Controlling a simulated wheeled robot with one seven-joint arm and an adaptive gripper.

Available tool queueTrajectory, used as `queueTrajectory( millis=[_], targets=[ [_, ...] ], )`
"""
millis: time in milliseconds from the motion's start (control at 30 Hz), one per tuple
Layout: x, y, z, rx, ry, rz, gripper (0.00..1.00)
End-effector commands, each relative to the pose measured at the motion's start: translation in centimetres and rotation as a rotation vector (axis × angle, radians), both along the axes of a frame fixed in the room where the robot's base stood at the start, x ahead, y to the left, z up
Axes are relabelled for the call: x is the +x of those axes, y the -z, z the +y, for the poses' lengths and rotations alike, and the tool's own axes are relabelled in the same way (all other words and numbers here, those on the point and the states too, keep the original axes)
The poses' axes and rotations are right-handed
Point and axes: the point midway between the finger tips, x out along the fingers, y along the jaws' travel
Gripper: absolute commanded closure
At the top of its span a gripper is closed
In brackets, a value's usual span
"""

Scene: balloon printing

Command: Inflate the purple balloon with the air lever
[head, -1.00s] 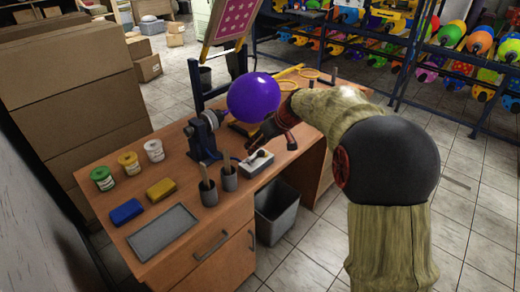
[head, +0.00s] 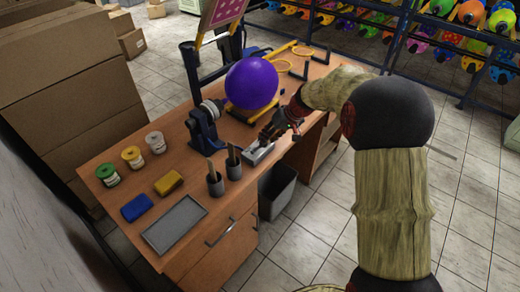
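The purple balloon (head: 252,83) is round and full-looking, sitting at the nozzle (head: 213,107) of a dark blue stand (head: 203,132) on the wooden desk. The grey metal air lever box (head: 257,154) lies on the desk's near edge, right of the stand and below the balloon. My gripper (head: 269,137) is just above the box, at its upper right side. Its dark fingers partly cover the box's top and the lever. Whether they touch the lever, and how far apart they are, is too small to tell.
Two grey cups with handles (head: 215,184) stand left of the box. Paint jars (head: 132,157), a yellow sponge (head: 168,182), a blue sponge (head: 136,208) and a grey tray (head: 175,225) fill the desk's left. A tilted pink board (head: 221,13) and yellow hoops (head: 283,66) are behind.

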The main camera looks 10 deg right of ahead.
Motion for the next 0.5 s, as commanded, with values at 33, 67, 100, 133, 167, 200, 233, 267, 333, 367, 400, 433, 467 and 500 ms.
queueTrajectory(
  millis=[33, 67, 100, 133, 167, 200, 233, 267, 333, 367, 400, 433, 467, 500],
  targets=[
    [0.2, 1.0, 0.4, 0.001, -0.002, 0.005, 0.71],
    [0.4, 1.5, 0.6, 0.001, -0.002, 0.005, 0.71],
    [0.6, 2.2, 0.8, 0.0, -0.002, 0.004, 0.71],
    [0.9, 2.7, 1.0, 0.0, -0.003, 0.003, 0.71],
    [1.1, 3.2, 1.2, 0.0, -0.003, 0.003, 0.71],
    [1.3, 3.9, 1.5, 0.0, -0.003, 0.003, 0.71],
    [1.5, 4.4, 1.7, 0.0, -0.003, 0.002, 0.71],
    [1.8, 4.9, 1.9, 0.0, -0.003, 0.002, 0.71],
    [2.1, 6.0, 2.3, 0.0, -0.003, 0.003, 0.71],
    [2.3, 6.5, 2.4, 0.0, -0.003, 0.003, 0.71],
    [2.5, 7.0, 2.6, -0.001, -0.002, 0.002, 0.71],
    [2.7, 7.3, 2.8, -0.001, -0.002, 0.002, 0.71],
    [2.9, 7.6, 2.9, -0.001, -0.002, 0.002, 0.71],
    [3.0, 8.0, 3.1, 0.0, -0.002, 0.002, 0.71]
  ],
)
